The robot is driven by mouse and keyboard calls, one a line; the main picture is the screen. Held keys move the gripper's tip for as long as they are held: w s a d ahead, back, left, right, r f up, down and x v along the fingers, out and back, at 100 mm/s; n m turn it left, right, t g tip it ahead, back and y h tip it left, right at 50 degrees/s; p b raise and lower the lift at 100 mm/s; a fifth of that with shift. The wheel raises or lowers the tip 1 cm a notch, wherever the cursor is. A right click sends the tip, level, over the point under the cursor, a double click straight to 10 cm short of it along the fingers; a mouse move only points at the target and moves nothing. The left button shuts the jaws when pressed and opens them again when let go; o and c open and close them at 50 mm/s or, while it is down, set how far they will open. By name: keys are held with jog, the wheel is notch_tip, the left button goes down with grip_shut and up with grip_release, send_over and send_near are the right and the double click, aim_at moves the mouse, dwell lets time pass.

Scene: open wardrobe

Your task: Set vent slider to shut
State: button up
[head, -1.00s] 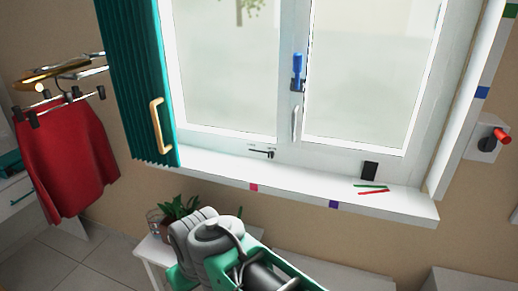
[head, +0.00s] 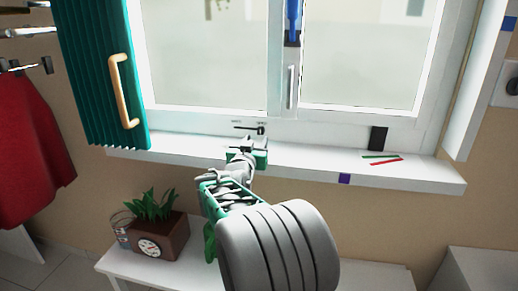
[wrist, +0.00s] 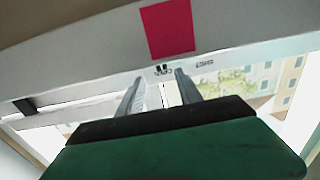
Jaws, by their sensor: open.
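The vent slider (head: 249,128) is a thin dark slot with a small black knob at its right end, low on the white window frame. Two small labels sit above it, too small to read. My gripper (head: 246,146) is over the sill, just below and in front of the slider, apart from it as far as I can see. In the wrist view, the two grey fingers of my gripper (wrist: 160,75) are spread with nothing held between them. Small dark marks show near the fingertips there; I cannot tell which is the knob.
The white sill (head: 310,165) carries a black block (head: 378,139) and red and green sticks (head: 382,159) at the right. A teal shutter (head: 95,75) with a wooden handle (head: 122,92) stands left. A potted plant (head: 156,225) stands below. A blue-handled latch (head: 292,25) is above right.

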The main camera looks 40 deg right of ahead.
aim_at(260, 131)
jog(key=x, duration=0.7)
jog(key=shift+w+r+p, duration=0.15)
jog(key=shift+p, duration=0.15)
jog(key=shift+a, duration=0.1)
jog(key=shift+c, duration=0.5)
grip_shut()
dwell(0.3)
